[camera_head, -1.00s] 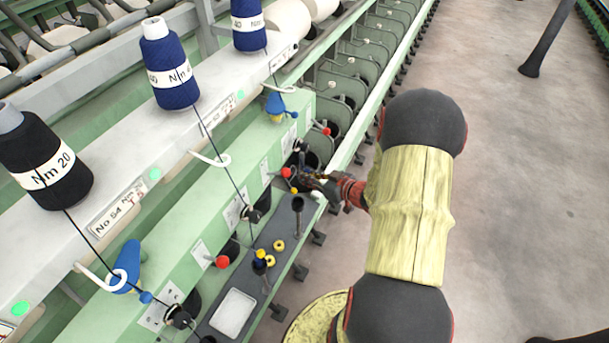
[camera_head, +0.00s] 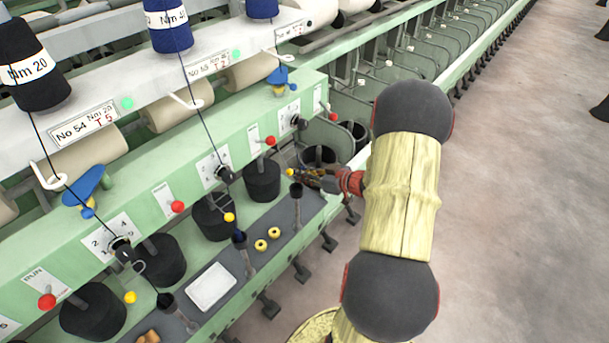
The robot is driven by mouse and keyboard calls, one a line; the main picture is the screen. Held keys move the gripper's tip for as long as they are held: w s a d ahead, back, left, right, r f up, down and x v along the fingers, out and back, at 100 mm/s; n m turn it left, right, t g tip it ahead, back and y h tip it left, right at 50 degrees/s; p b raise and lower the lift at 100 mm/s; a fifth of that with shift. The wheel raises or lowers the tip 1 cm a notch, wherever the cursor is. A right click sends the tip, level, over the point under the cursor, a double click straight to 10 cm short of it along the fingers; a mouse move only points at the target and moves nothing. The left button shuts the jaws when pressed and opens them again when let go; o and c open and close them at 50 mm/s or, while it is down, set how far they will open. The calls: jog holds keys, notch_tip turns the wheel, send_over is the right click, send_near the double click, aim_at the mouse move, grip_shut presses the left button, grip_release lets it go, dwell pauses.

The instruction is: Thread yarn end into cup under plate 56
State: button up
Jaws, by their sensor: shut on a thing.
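My gripper (camera_head: 304,175) reaches in from the right at the third station and looks shut. The yarn end in it is too thin to see. A small dark cup (camera_head: 297,190) stands on the grey shelf just below and left of the fingers; whether they touch is unclear. The plate (camera_head: 288,33) above this station is too small to read; the plates to its left read No 54 (camera_head: 85,130) and No 55 (camera_head: 208,66). From the dark blue cone (camera_head: 262,8) a dark yarn runs down past a blue tensioner (camera_head: 280,78) to a black guide (camera_head: 292,121).
A white tray (camera_head: 211,287) and yellow rings (camera_head: 267,240) lie on the grey shelf (camera_head: 262,262). Another cup (camera_head: 239,238) stands left of them. Dark cylinders (camera_head: 262,180) stand behind. Red and yellow knobs line the green frame. Open floor (camera_head: 520,220) lies to the right.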

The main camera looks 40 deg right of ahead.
jog(key=shift+w+a+f+b, duration=0.15)
jog(key=shift+a+b, duration=0.3)
jog(key=shift+a, duration=0.25)
jog(key=shift+w+a+f+b, duration=0.1)
jog(key=shift+a+f+b, duration=0.2)
jog(key=shift+f, duration=0.35)
jog(key=shift+w+a+f+b, duration=0.15)
jog(key=shift+f+b, duration=0.25)
jog(key=shift+f, duration=0.2)
jog(key=shift+s+a+f, duration=0.25)
jog(key=shift+s+f, duration=0.1)
jog(key=shift+f, duration=0.3)
jog(key=o, duration=0.8)
jog(key=shift+a+f, duration=0.15)
jog(key=shift+f, duration=0.05)
jog(key=shift+s, duration=0.1)
jog(key=v, duration=0.4)
jog(key=r+v, duration=0.1)
jog(key=v, duration=0.7)
jog(key=shift+w+d+r, duration=0.2)
jog(key=shift+w+d, duration=0.05)
jog(key=shift+w, duration=0.1)
jog(key=shift+d, duration=0.1)
